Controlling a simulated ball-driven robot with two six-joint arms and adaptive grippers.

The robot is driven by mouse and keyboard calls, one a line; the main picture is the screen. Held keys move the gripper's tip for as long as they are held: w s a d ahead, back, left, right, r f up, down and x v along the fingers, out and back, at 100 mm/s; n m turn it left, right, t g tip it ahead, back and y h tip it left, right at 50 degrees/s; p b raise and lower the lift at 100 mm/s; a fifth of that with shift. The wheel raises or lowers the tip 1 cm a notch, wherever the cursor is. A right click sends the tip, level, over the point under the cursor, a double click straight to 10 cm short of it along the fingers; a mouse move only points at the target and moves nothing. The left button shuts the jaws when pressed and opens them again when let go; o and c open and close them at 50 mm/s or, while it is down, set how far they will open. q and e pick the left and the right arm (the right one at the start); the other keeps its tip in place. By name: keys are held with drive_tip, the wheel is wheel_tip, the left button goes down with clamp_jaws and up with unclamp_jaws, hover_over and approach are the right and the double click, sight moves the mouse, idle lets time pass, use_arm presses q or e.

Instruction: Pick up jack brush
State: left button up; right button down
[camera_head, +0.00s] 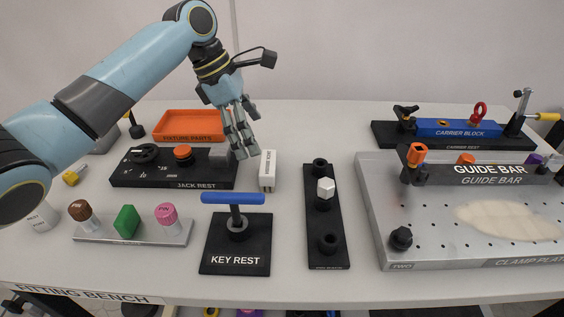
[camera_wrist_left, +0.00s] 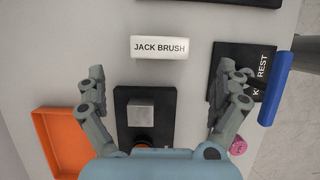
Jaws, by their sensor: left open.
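My left gripper (camera_head: 244,142) is open and empty, pointing down above the right end of the jack rest, just left of and behind the brush. In the left wrist view, the left gripper's fingers (camera_wrist_left: 158,85) are spread wide, with the brush beyond their tips. My right gripper is not in view.
The black jack rest (camera_head: 205,168) carries a silver block and an orange knob. The key rest (camera_head: 250,252) holds an upright blue-handled key (camera_head: 233,199). An orange tray (camera_head: 188,136) stands behind. A black board (camera_head: 318,250) with posts and a clamp plate (camera_head: 375,200) stand right.

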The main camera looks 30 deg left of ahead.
sight(266, 162)
use_arm(q)
drive_tip(key=x, duration=0.3)
drive_tip(key=shift+s+d+f, duration=0.15)
drive_tip(key=shift+s+f, duration=0.1)
drive_tip(key=shift+f, duration=0.15)
drive_tip(key=shift+w+d+f, duration=0.1)
drive_tip(key=shift+w+f, duration=0.05)
drive_tip(key=shift+f, duration=0.1)
drive_tip(key=x, duration=0.4)
drive_tip(key=shift+w+f+b, duration=0.2)
drive_tip(key=shift+f+b, duration=0.15)
drive_tip(key=shift+f, duration=0.25)
drive_tip(key=c, duration=1)
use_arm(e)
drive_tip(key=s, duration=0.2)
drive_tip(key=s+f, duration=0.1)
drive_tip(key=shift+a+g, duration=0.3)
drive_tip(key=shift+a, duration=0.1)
